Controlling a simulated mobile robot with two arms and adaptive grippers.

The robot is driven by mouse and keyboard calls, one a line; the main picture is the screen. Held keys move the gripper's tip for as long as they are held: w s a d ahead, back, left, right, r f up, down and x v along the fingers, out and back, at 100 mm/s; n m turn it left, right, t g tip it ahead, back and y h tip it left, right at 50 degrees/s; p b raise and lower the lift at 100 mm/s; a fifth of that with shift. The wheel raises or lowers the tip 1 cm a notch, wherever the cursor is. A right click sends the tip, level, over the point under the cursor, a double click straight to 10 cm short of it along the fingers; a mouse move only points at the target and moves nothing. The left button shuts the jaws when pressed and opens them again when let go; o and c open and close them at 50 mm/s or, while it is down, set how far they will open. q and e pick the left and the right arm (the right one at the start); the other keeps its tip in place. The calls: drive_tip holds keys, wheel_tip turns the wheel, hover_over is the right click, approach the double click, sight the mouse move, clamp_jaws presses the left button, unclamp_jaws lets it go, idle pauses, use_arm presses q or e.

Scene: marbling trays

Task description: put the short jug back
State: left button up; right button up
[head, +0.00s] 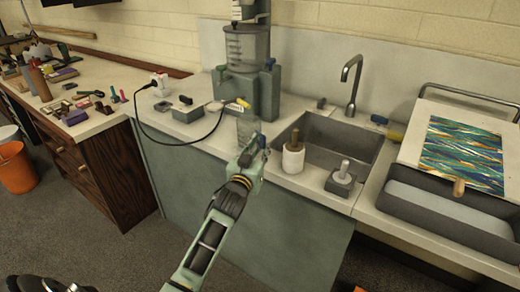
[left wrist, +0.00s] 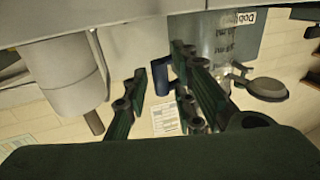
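A small clear vessel (head: 247,128), which looks like the short jug, stands on the counter in front of the grey dispenser. My left gripper (head: 256,150) is right in front of it at the counter's front edge and partly covers it. In the left wrist view, the fingers of my left gripper (left wrist: 163,100) are apart with nothing held between them. A see-through shape by the right-hand finger may be the jug, but I cannot tell surely. My right gripper is not in view.
The grey dispenser (head: 262,92) stands behind. A white pot with a wooden handle (head: 293,157) is close right, also in the left wrist view (left wrist: 70,75). The sink (head: 335,138) lies beyond it. A black cord (head: 170,143) and small boxes lie left.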

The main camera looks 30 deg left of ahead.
use_arm(q)
drive_tip(key=shift+o, duration=0.5)
drive_tip(key=shift+r, duration=0.3)
drive_tip(key=s+d, duration=0.2)
drive_tip(key=s, duration=0.9)
drive_tip(key=shift+s+d+f+b, duration=0.15)
drive_tip(key=shift+s+f+b, duration=0.15)
drive_tip(key=shift+s, duration=0.1)
